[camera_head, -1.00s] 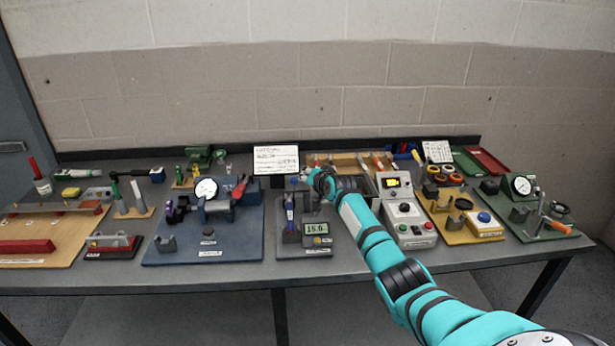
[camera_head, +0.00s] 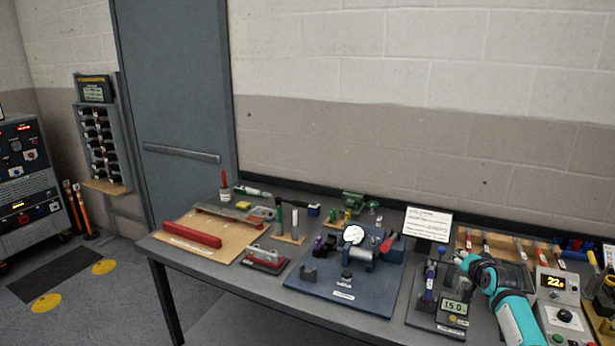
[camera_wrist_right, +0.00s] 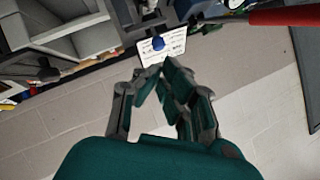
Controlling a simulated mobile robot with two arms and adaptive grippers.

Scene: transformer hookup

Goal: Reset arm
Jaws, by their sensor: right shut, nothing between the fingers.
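My right arm, with teal links, enters at the lower right of the head view. Its dark gripper (camera_head: 468,262) is over the back of a dark board (camera_head: 428,322) with a small digital display (camera_head: 453,307), beside a blue-handled tool (camera_head: 429,282). In the right wrist view the gripper's fingers (camera_wrist_right: 155,72) point toward a white card (camera_wrist_right: 165,46) and are close together with nothing held between them. The same card on its stand (camera_head: 428,223) is behind the gripper in the head view. My left gripper is not in view.
The workbench carries a blue board (camera_head: 345,293) with a dial gauge, a wooden board (camera_head: 185,252) with a red bar (camera_head: 193,234), and a grey control box (camera_head: 557,290) close right of my arm. A grey door (camera_head: 180,100) and a cabinet (camera_head: 32,170) stand left.

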